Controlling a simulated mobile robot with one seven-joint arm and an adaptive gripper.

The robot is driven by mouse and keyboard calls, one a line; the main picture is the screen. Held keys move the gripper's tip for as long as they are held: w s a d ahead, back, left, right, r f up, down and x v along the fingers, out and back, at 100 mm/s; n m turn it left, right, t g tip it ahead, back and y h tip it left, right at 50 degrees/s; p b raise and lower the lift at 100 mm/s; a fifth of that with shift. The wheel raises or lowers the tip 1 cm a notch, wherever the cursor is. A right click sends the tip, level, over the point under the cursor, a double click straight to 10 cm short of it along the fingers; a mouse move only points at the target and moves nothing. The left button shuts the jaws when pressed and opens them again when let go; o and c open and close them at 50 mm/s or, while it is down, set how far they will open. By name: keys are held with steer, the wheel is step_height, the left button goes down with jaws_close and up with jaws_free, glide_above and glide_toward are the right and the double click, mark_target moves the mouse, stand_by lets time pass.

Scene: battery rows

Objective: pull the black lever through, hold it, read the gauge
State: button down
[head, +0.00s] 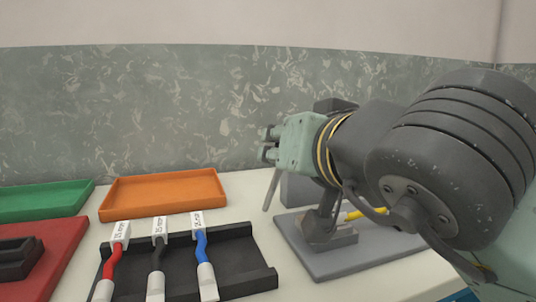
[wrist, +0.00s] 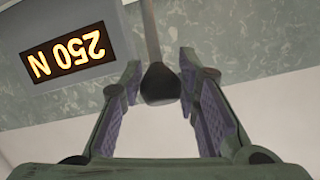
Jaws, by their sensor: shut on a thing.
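My gripper (head: 268,145) is at the middle of the head view, above the grey lever rod (head: 271,189). In the wrist view its fingers (wrist: 160,85) are shut on the lever's black knob (wrist: 160,84), with the lever shaft (wrist: 151,35) running up out of the picture. In the head view the knob is hidden by the gripper. The gauge display (wrist: 68,52) shows lit orange digits in the wrist view, upside down, reading 250 N. In the head view only part of the gauge housing (head: 297,190) shows, and its display cannot be seen.
The lever device stands on a grey base plate (head: 365,257) with a yellow part (head: 366,212) near it. To the left lie a black tray (head: 235,262) with red, dark and blue cables, an orange tray (head: 165,194), a green tray (head: 45,203) and a red tray (head: 62,240). A wall stands behind.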

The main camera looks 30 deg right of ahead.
steer(key=shift+s+f, duration=0.1)
steer(key=shift+f, duration=0.1)
steer(key=c, duration=1.2)
jaws_free()
steer(key=shift+r, duration=0.15)
step_height(320, 180, up, 10)
steer(key=shift+f, duration=0.1)
